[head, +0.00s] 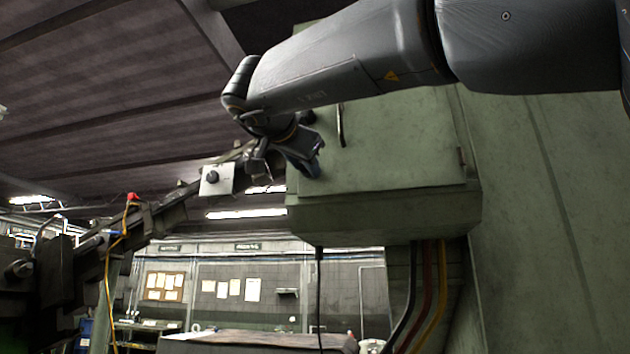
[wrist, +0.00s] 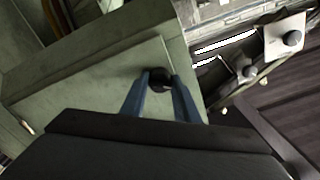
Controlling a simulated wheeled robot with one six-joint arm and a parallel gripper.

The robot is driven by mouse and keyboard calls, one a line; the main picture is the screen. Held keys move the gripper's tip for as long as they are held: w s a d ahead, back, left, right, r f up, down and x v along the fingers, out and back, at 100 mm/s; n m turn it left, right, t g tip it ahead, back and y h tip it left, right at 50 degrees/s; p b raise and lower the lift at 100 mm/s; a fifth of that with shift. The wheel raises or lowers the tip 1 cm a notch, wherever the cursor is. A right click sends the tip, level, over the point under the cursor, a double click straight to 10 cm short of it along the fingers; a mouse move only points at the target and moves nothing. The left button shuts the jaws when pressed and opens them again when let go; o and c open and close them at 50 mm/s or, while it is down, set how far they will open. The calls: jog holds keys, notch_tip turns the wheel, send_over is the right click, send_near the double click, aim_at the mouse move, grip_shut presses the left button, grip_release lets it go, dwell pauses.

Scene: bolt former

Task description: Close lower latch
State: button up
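A green metal box (head: 385,160) hangs in the upper middle of the head view. A round black latch knob (wrist: 160,79) sits near a corner of its panel (wrist: 95,92) in the wrist view. My gripper (head: 315,169) is at the left part of the box front in the head view and hides the knob there. In the wrist view, the blue fingertips of my gripper (wrist: 161,80) stand apart, one on each side of the knob. I cannot tell whether they touch it or grip it.
A dark handle (head: 340,126) is on the box front, right of my gripper. A white plate with a black knob (head: 214,179) is on the machinery at the left. Cables (head: 428,290) run down below the box. Open room lies below my gripper.

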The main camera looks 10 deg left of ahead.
grip_shut()
jog(key=n+p, duration=0.2)
jog(key=p, duration=0.2)
jog(key=shift+r+n+p, duration=0.15)
jog(key=shift+n+p, duration=0.75)
jog(key=n, duration=0.4)
jog(key=o, duration=0.9)
grip_release()
